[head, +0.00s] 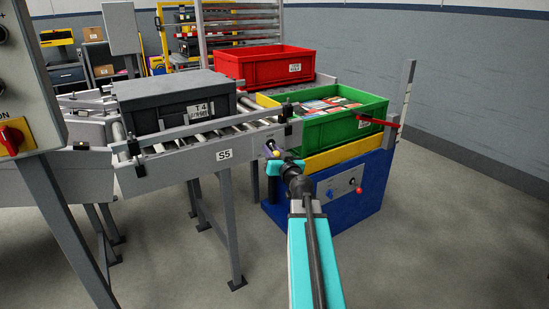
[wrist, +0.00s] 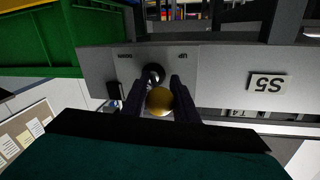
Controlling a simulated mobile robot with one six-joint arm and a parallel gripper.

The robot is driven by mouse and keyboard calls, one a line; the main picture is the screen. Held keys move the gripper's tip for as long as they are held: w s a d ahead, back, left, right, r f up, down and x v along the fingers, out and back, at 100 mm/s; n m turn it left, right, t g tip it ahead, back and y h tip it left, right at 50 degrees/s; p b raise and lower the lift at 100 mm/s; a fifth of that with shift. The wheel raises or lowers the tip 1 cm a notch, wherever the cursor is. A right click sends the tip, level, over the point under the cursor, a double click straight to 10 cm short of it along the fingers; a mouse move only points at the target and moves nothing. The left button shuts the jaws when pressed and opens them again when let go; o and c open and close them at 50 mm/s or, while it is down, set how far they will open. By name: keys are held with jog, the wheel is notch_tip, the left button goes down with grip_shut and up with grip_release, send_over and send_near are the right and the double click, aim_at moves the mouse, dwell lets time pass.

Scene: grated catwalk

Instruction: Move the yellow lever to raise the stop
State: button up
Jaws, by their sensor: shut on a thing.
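The yellow lever knob (wrist: 159,101) sits between the two dark fingers of my gripper (wrist: 157,92) in the wrist view. The fingers are shut on it. Behind the knob is a dark round pivot (wrist: 153,73) on a grey plate, with upside-down labels; the right one reads UP (wrist: 183,56). In the head view my gripper (head: 276,156) is at the end of the conveyor's side rail, and only a bit of yellow shows there. I cannot tell which part is the stop.
A dark grey T4 crate (head: 170,118) stands on the S5 roller conveyor (head: 224,155). A green crate (head: 318,133) of packets sits on a blue and yellow stand (head: 335,190) to the right. A red crate (head: 262,66) is behind. The floor at right is clear.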

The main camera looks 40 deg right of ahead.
jog(key=shift+w+a+r+m+h, duration=0.15)
jog(key=shift+m+h, duration=0.15)
jog(key=shift+h, duration=0.2)
jog(key=shift+a, duration=0.15)
jog(key=o, duration=0.7)
jog(key=shift+o, duration=0.2)
